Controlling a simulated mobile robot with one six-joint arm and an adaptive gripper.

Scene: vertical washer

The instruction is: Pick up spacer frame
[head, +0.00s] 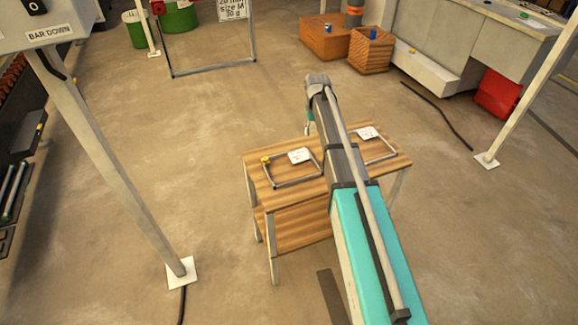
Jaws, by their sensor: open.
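Two small grey rectangular frames lie on a wooden table (335,170) in the head view. The left frame (297,182) carries a white label and has a yellow piece at its far left corner. The right frame (383,158) also has a white label and is partly hidden by my arm. I cannot read either label. My gripper (309,128) shows only as a small part below the arm's far end, near the table's back edge. My arm hides most of it. It is open, and I see nothing held in it.
A larger upright frame (212,67) with a "Size M" sign stands at the back. A white post (125,165) is on the left, another (520,100) on the right. Orange boxes (325,40) stand at the back. Open floor surrounds the table.

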